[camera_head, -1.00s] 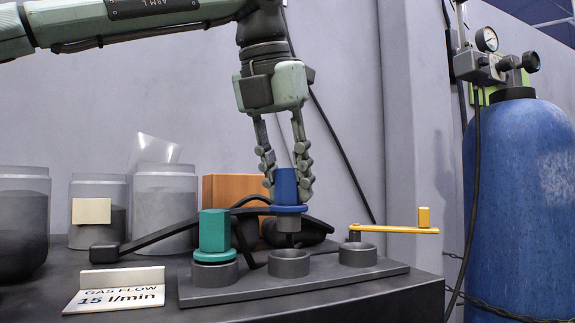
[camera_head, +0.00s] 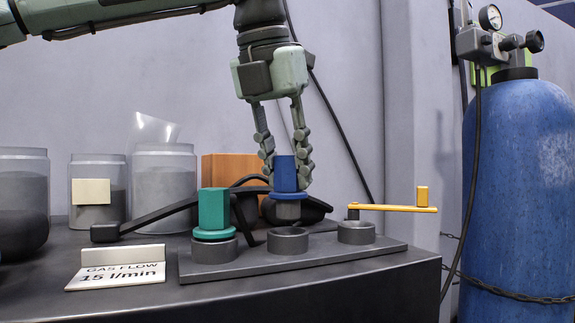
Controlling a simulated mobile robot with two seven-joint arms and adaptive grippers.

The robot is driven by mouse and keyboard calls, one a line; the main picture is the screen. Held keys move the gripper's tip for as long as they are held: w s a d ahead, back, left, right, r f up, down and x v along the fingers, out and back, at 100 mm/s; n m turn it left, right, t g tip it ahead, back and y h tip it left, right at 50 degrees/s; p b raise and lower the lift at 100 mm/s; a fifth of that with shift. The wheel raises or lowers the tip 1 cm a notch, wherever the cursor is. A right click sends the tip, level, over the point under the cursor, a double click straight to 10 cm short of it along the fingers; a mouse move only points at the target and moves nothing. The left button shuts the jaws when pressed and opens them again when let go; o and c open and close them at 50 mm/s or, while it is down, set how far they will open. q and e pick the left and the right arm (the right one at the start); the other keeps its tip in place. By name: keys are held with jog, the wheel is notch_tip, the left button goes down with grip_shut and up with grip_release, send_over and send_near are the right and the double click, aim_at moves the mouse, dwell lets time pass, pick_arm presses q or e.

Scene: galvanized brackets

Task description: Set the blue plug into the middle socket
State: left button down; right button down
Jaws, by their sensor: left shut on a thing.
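My left gripper (camera_head: 287,172) is shut on the blue plug (camera_head: 285,174), fingers on either side of it. The plug is upright, with a blue flange and a grey lower end. It hangs just above the middle socket (camera_head: 288,242), a dark round cup on the base plate; its lower end looks roughly in line with the opening and apart from the rim. Exact depth alignment is hard to tell. A teal plug (camera_head: 214,210) stands upright in the left socket (camera_head: 213,251). My right gripper is not in view.
A gas flow sign (camera_head: 122,268) stands left of the plate. A blue cylinder (camera_head: 518,190) stands right.

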aim_at(287, 192)
pick_arm(q)
jog(key=shift+f+b, duration=0.6)
jog(key=shift+f, duration=0.15)
jog(key=shift+f+b, duration=1.05)
jog(key=shift+f, duration=0.25)
jog(key=c, duration=1.1)
grip_release()
jog(key=shift+r, duration=0.1)
jog(key=v, duration=1.2)
jog(key=shift+s, duration=0.15)
